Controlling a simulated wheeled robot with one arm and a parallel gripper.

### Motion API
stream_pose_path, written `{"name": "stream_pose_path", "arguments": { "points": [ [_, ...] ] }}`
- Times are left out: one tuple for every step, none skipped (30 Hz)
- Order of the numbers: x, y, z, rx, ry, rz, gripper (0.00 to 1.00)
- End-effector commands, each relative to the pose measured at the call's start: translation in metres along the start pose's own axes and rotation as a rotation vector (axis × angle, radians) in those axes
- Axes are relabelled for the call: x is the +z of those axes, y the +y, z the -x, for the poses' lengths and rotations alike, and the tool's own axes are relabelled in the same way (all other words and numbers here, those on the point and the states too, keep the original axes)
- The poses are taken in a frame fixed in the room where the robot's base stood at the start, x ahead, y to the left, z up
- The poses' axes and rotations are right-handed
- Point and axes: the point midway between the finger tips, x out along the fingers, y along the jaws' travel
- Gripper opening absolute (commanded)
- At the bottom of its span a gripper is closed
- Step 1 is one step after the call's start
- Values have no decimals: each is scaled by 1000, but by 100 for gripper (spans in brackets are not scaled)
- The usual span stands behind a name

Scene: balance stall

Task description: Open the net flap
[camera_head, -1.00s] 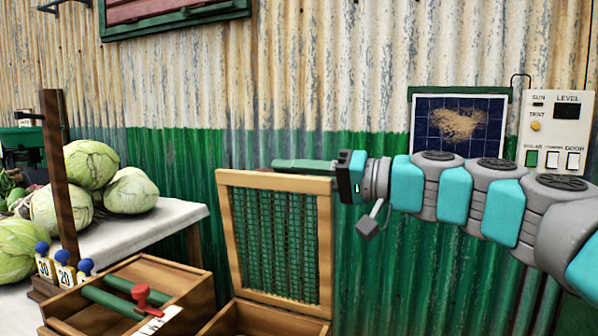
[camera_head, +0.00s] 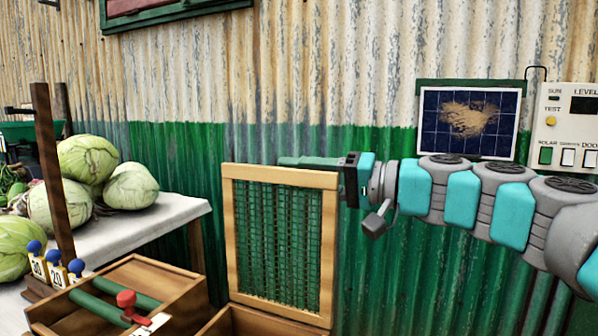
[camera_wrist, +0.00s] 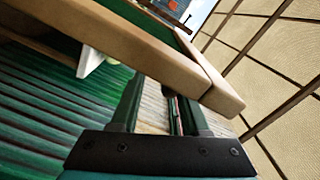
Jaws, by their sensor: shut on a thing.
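The net flap (camera_head: 325,262) is a wooden frame with a dark mesh panel. It stands up, nearly vertical, at the back edge of a wooden box (camera_head: 253,321). My gripper (camera_head: 312,162) is at the flap's top right corner, its green fingers reaching left along the top rail, partly behind it. In the wrist view, the wooden rail (camera_wrist: 130,45) crosses over the fingers (camera_wrist: 160,100) and hides their tips. The gripper is shut on the flap's frame. The box's inside is mostly out of view.
A corrugated wall (camera_head: 300,80) stands close behind the flap. A solar panel (camera_head: 468,122) and a control box (camera_head: 566,130) hang on it at the right. A wooden tray with green rods and a red knob (camera_head: 126,299) is at the left, before a table of cabbages (camera_head: 130,186).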

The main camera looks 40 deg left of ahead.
Motion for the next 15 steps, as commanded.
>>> {"name": "stream_pose_path", "arguments": {
  "points": [
    [1, 2, -1, 2, -2, 1, 39],
    [1, 1, 0, 2, -2, 1, 42],
    [1, 1, 0, 2, -1, 1, 47],
    [0, 0, 0, 1, -1, 2, 47],
    [0, 0, 0, 1, 0, 2, 47],
    [0, -1, 0, 0, 0, 2, 47],
    [0, -1, 0, 0, 1, 2, 47],
    [0, -2, 0, -1, 1, 3, 47],
    [0, -2, 0, -1, 2, 3, 47],
    [-1, -2, 1, -1, 2, 3, 47],
    [-1, -2, 2, -1, 2, 3, 47],
    [-1, -2, 5, -2, 3, 3, 47],
    [-1, -2, 8, -2, 3, 3, 47],
    [-1, -2, 11, -2, 3, 4, 47],
    [-1, -2, 17, -2, 4, 3, 47]
  ]
}}
